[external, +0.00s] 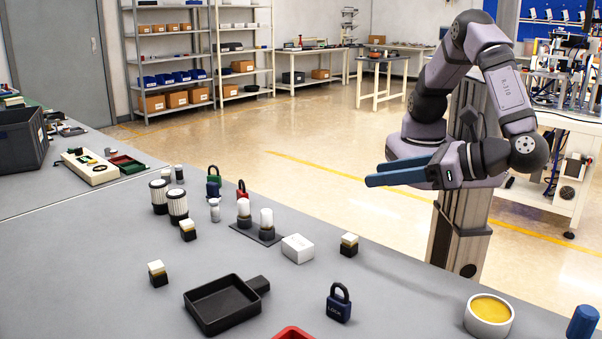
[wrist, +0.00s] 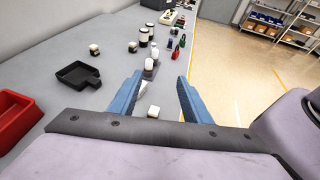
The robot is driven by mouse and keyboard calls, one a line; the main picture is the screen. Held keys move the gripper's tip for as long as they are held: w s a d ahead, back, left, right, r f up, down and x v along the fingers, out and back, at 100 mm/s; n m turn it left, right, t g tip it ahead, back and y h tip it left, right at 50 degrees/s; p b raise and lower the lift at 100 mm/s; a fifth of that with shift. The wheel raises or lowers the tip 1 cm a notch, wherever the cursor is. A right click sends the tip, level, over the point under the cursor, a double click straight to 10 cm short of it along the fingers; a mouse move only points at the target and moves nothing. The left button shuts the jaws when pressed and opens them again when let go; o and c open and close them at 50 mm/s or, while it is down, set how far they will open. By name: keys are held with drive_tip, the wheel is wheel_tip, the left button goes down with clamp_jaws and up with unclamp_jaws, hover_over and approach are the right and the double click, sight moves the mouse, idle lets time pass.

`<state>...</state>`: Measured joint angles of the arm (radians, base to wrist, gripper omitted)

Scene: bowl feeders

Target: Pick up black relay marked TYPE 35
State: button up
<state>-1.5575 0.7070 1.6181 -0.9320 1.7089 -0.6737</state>
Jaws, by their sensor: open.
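My gripper (external: 374,173) is open and empty, raised beyond the table's right edge; its two blue fingers also show in the wrist view (wrist: 160,76). Three small blocks with black bases and pale tops stand on the grey table: a right one (external: 349,245), a middle one (external: 188,230) and a front left one (external: 157,273). In the wrist view the right block (wrist: 153,111) appears between the fingers, well below them. The other two (wrist: 132,46) (wrist: 94,50) lie to the left. No TYPE 35 marking is legible, so I cannot tell which, if any, is the relay.
A white box (external: 297,248) stands beside the right block. A black handled tray (external: 222,306), a blue padlock (external: 339,307), a red bin (wrist: 14,115) and a yellow-filled round container (external: 488,315) are nearer. White-topped cylinders (external: 266,222) and ribbed cylinders (external: 177,204) stand behind.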

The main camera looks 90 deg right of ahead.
approach(356, 238)
drive_tip(key=x, duration=0.4)
drive_tip(key=shift+w+r, duration=0.2)
drive_tip(key=shift+p+x, duration=1.05)
drive_tip(key=shift+x, duration=0.5)
drive_tip(key=shift+p+x, duration=1)
drive_tip(key=shift+x, duration=1.1)
drive_tip(key=shift+s+f, duration=0.1)
drive_tip(key=shift+f, duration=0.1)
drive_tip(key=c, duration=1.1)
